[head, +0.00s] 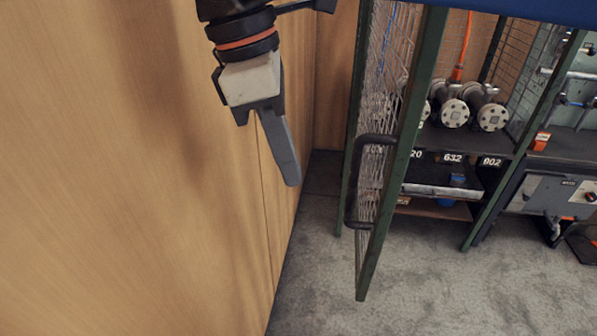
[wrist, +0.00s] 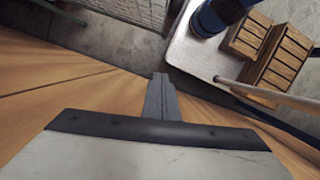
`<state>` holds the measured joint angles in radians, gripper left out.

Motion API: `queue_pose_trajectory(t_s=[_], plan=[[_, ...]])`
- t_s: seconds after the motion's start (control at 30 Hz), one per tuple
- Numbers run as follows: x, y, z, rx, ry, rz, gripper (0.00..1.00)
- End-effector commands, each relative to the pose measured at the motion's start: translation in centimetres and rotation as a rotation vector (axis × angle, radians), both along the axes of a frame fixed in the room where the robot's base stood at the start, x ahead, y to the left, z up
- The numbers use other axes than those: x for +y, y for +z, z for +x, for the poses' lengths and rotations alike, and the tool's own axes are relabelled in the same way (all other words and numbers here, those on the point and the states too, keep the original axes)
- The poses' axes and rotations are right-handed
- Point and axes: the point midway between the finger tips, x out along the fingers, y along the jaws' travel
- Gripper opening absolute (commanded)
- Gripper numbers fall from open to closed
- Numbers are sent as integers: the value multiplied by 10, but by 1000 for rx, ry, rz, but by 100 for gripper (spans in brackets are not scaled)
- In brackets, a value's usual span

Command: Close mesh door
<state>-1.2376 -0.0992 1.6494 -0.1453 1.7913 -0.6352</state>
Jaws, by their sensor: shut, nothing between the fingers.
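The mesh door (head: 407,140) has a green frame, wire mesh and a dark bar handle (head: 350,190). In the head view it stands swung open, edge toward me, left of the cage opening. My gripper (head: 290,180) is shut and empty, left of the door and apart from it, between the door and the wooden wall. In the wrist view the shut fingers (wrist: 160,80) point toward the floor, and part of a mesh panel shows at the top; I cannot tell if it is the door.
A wooden wall (head: 130,200) runs close along my gripper's left. Behind the door, a cage holds shelves (head: 470,140) with flanged pipes (head: 455,113) and number labels. Grey floor (head: 430,290) is clear in front.

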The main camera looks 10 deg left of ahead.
Motion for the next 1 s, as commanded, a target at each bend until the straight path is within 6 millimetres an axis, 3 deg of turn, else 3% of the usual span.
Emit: queue_pose_trajectory(t_s=[0.5, 0.7, 1.0], plan=[[-24, -83, 6, 1, -2, 1, 0], [-48, -81, 14, -1, -2, 2, 0], [-58, -82, 17, 0, -1, 1, 0]])
